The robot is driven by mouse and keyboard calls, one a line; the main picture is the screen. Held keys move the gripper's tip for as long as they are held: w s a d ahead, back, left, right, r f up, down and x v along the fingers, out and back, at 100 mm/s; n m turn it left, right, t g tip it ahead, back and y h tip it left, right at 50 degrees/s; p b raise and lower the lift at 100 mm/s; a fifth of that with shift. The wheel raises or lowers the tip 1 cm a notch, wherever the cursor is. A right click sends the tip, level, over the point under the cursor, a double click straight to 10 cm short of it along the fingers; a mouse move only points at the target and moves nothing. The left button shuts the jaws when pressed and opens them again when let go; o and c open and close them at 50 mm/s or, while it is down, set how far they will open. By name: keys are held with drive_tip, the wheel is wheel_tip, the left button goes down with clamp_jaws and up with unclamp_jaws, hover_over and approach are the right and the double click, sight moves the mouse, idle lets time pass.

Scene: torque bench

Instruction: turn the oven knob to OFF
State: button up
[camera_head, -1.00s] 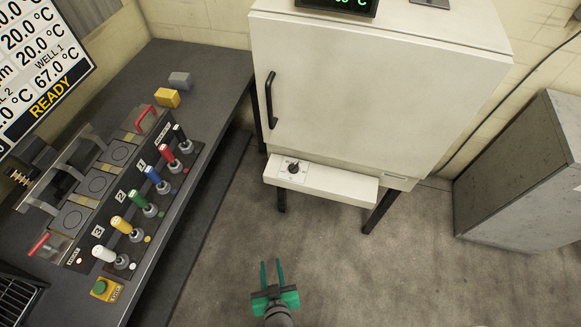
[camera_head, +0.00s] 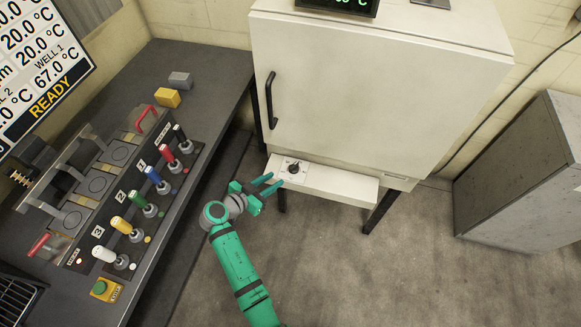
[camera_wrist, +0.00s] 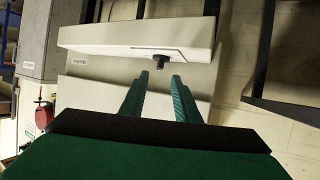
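The oven knob (camera_head: 293,168) is a small black knob on a white plate at the left end of the ledge (camera_head: 335,184) below the oven door. It also shows in the wrist view (camera_wrist: 160,62), just beyond the fingertips. My green gripper (camera_head: 269,184) is just left of and below the knob in the head view, pointing at it. Its two fingers are apart, with nothing between them. In the wrist view the open fingers (camera_wrist: 160,78) sit on either side of the line to the knob, apart from it. The knob's markings are too small to read.
The white oven (camera_head: 370,90) has a black door handle (camera_head: 271,100) above the knob. A dark bench (camera_head: 200,65) with several coloured levers (camera_head: 155,180) stands close on the left. A grey cabinet (camera_head: 530,170) stands at the right. The floor before the oven is clear.

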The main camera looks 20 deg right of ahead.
sight(293, 166)
drive_tip(key=shift+m+g, duration=0.3)
drive_tip(key=x, duration=0.3)
drive_tip(key=r+x, duration=0.1)
drive_tip(key=x, duration=0.6)
drive_tip(key=shift+w+d, duration=0.4)
drive_tip(key=shift+w, duration=0.15)
clamp_jaws()
